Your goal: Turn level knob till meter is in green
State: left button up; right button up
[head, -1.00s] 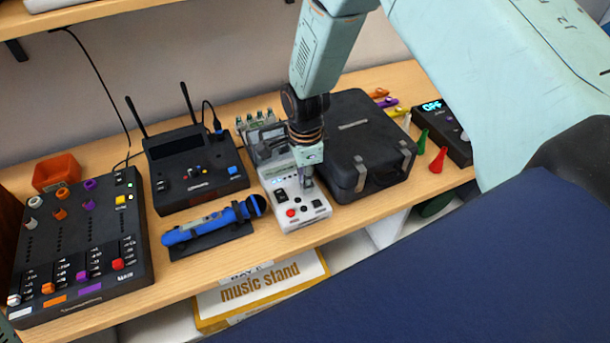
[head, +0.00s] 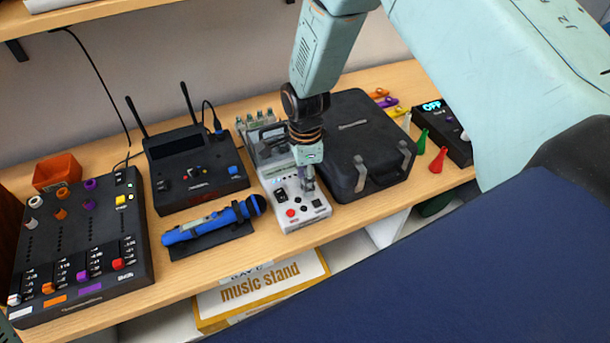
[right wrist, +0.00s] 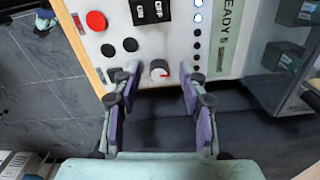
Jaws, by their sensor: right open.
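The white instrument (head: 290,226) stands on the wooden shelf; its panel (right wrist: 226,30) fills the top of the right wrist view. Beside the knob runs a column of round lights (right wrist: 198,18); the upper ones are lit white-blue, the lower ones dark. In the head view my right gripper (head: 308,185) points down at the instrument and partly hides it. My left gripper is not in view.
A black case (head: 350,145) stands close on the right of the instrument. A blue microphone (head: 205,226) on its rest and a black receiver with antennas (head: 180,165) stand on the left. A black mixer (head: 85,250) is farther left. The shelf's front edge is near.

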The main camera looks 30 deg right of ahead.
notch_tip(320, 180, up, 12)
dwell(0.5)
dwell(0.5)
